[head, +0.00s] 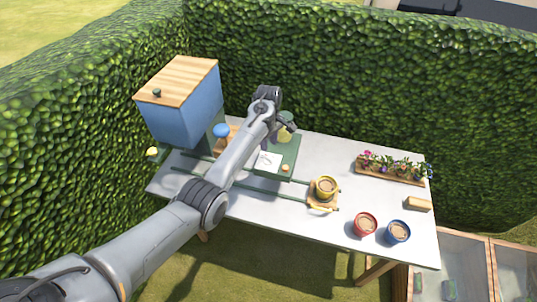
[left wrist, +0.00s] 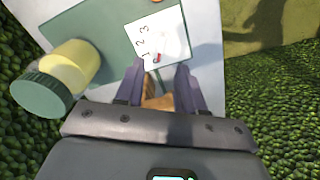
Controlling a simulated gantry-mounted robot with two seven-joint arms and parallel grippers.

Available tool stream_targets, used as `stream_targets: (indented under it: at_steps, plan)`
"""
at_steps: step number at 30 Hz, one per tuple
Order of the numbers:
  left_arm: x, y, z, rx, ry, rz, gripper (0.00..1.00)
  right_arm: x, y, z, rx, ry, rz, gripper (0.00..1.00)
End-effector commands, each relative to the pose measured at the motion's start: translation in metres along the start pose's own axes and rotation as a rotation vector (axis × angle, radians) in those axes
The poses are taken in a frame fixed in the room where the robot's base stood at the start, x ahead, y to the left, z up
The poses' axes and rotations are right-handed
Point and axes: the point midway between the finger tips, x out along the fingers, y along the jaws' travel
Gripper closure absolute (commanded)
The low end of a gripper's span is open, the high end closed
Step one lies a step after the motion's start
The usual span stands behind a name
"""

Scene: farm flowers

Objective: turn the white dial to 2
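A white panel (head: 267,160) with the numbers 1, 2 and 3 lies on a green board; it also shows in the left wrist view (left wrist: 170,28). The white dial (left wrist: 165,46) is pale on pale there, with a small red mark near the 1. Its exact outline is hard to tell. My left gripper (head: 290,127) is above the board in the head view. In the left wrist view its two fingers (left wrist: 160,68) are apart, with the dial just beyond their tips. A wooden piece shows between the fingers. My right gripper is not in view.
A yellow jar with a green lid (left wrist: 48,92) stands beside the panel. A blue box with a wooden lid (head: 185,105) stands at the left. A yellow pot (head: 324,187), red pot (head: 365,224), blue pot (head: 398,231) and flower planter (head: 391,170) occupy the table's right.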

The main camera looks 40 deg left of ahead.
Motion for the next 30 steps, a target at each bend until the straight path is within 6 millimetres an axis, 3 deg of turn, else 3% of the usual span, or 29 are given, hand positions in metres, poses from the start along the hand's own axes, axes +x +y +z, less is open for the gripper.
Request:
stream_targets:
  at_steps: [6, 12, 26, 30]
  plan:
    - [0.038, -0.001, 0.0, 0.002, -0.002, -0.003, 0.62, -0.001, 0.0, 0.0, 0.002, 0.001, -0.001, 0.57]
    - [0.061, -0.001, 0.0, 0.002, 0.0, -0.002, 0.62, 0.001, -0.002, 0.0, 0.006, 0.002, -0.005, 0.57]
    - [0.071, 0.0, 0.001, 0.003, 0.0, 0.0, 0.62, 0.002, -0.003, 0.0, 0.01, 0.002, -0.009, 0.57]
    - [0.071, 0.0, 0.001, 0.002, 0.0, 0.0, 0.79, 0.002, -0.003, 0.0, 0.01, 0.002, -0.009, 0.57]
